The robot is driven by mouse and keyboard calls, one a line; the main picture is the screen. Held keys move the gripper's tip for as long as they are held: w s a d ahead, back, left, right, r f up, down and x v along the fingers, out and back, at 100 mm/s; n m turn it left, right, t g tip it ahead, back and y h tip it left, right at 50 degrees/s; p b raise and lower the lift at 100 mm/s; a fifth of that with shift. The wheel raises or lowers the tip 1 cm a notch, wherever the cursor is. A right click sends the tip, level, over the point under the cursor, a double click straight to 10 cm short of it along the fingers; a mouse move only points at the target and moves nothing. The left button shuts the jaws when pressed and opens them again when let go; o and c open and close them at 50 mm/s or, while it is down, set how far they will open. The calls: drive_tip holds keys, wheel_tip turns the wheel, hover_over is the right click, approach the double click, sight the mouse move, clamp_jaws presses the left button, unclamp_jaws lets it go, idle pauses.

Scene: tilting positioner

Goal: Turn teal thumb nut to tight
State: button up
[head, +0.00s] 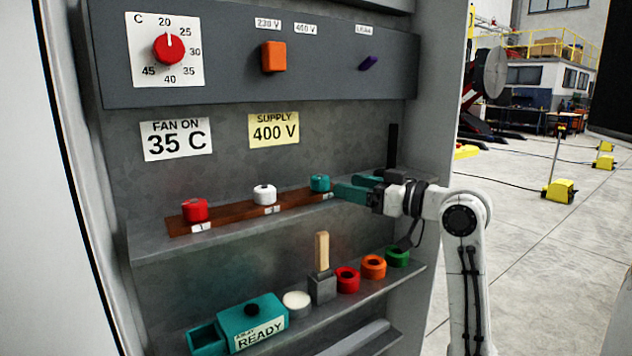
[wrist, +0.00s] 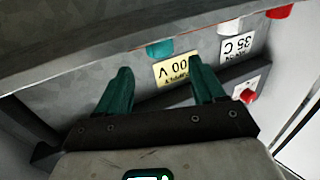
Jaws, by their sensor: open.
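The teal thumb nut (head: 319,183) sits at the right end of a brown strip (head: 240,210) on the upper shelf. In the wrist view the teal nut (wrist: 159,49) shows beyond the fingertips, roughly midway between them. My gripper (head: 350,187) has teal fingers and points left at the nut from just right of it. In the wrist view my gripper (wrist: 160,68) is open, with nothing between its fingers. A gap seems to separate the fingertips from the nut. The small label by the nut is too small to read.
A white nut (head: 264,195) and a red nut (head: 195,210) stand left on the same strip. A dark upright post (head: 392,146) stands behind my gripper. The lower shelf holds a teal box (head: 252,318), a wooden-handled tool (head: 322,270) and coloured rings (head: 373,267).

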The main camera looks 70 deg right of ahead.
sight(329, 182)
drive_tip(key=w, duration=0.3)
drive_tip(key=w+d, duration=0.1)
drive_tip(key=w, duration=0.1)
drive_tip(key=w+p, duration=0.1)
drive_tip(key=w, duration=0.2)
drive_tip(key=shift+w+d, duration=0.3)
drive_tip(key=c, duration=1)
